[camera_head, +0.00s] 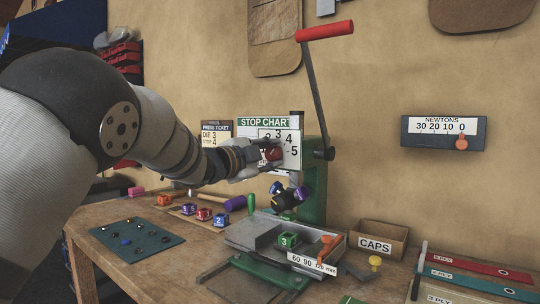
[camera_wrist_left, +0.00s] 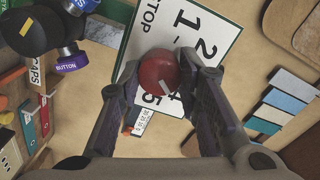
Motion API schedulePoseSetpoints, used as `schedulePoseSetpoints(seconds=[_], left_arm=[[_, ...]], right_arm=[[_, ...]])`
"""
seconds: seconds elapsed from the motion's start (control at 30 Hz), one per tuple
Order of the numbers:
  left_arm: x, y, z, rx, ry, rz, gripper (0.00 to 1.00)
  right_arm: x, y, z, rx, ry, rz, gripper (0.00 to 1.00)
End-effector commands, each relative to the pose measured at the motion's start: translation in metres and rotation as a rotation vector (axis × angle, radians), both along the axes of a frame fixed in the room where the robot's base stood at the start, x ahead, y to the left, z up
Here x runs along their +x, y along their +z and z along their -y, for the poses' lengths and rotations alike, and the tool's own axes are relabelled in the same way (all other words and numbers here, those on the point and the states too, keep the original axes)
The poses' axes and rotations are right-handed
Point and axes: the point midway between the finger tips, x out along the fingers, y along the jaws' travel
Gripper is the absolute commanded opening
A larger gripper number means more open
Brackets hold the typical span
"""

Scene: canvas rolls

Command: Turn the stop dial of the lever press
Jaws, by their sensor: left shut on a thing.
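The lever press has a green column (camera_head: 314,190) and a long lever with a red handle (camera_head: 325,31). A press ticket (camera_head: 216,133) behind reads die 3, stop 4. My right gripper is not in view.
A dark turret with coloured heads (camera_head: 286,196) is below the dial. A green die marked 3 (camera_head: 289,240) sits on the press bed beside a scale. Several coloured dies (camera_head: 204,214) stand to the left, near a dark mat (camera_head: 120,246). A caps box (camera_head: 378,240) stands to the right.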

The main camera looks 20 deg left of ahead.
Motion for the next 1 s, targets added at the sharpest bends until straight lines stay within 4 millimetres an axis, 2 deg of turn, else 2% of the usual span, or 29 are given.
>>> schedulePoseSetpoints(seconds=[0.3,0.33,0.4,0.77,0.87,1.0], left_arm=[[0.000,0.000,0.000,0.000,-0.001,0.001,0.03],[0.000,0.000,0.000,0.000,-0.001,0.001,0.35],[0.000,0.000,0.000,0.000,-0.001,0.001,0.51],[-0.005,0.000,-0.002,-0.001,0.001,-0.001,0.51],[-0.023,0.001,-0.009,-0.001,0.003,-0.002,0.51],[-0.060,0.002,-0.022,-0.003,0.003,0.000,0.51]], right_arm=[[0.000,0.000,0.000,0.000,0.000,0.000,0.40],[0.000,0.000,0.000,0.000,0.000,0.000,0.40],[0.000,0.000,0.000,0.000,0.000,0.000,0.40],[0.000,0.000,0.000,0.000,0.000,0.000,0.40],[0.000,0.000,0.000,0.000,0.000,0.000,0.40],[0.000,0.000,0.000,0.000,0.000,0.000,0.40]])
